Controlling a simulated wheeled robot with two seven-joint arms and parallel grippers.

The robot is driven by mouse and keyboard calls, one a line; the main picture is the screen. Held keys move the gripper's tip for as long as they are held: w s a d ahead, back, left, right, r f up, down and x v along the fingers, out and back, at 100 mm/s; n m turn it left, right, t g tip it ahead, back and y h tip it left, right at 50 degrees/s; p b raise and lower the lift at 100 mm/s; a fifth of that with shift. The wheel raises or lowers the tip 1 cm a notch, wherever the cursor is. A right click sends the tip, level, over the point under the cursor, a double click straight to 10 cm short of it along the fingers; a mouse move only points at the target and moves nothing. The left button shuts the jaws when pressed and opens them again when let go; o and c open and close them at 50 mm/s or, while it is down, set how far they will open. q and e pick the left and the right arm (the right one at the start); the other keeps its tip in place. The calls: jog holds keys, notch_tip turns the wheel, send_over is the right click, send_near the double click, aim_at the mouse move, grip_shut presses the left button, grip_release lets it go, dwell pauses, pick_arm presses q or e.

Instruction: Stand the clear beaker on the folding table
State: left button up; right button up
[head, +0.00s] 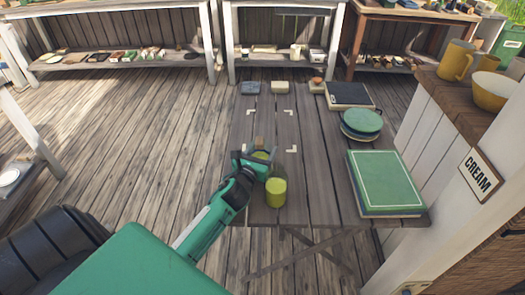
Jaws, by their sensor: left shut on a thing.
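I cannot tell whether the beaker's base touches the tabletop. My right gripper is not in view.
White corner marks (290,149) frame a bare patch of tabletop beyond the gripper. A counter with a mug (456,61) and bowl (494,91) stands right.

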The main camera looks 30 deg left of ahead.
pick_arm(q)
jog(key=shift+f, duration=0.1)
jog(key=o, duration=1.1)
jog(key=shift+c, duration=0.2)
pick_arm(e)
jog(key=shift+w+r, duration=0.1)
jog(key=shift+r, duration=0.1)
pick_arm(q)
jog(key=shift+s, duration=0.15)
jog(key=s, duration=0.4)
jog(key=shift+d, duration=0.35)
jog(key=s, duration=0.4)
jog(key=s+d, duration=0.1)
jog(key=s, duration=0.1)
jog(key=shift+s+b, duration=0.2)
jog(key=shift+b, duration=0.1)
jog(key=shift+s, duration=0.5)
jog(key=shift+s+d, duration=0.1)
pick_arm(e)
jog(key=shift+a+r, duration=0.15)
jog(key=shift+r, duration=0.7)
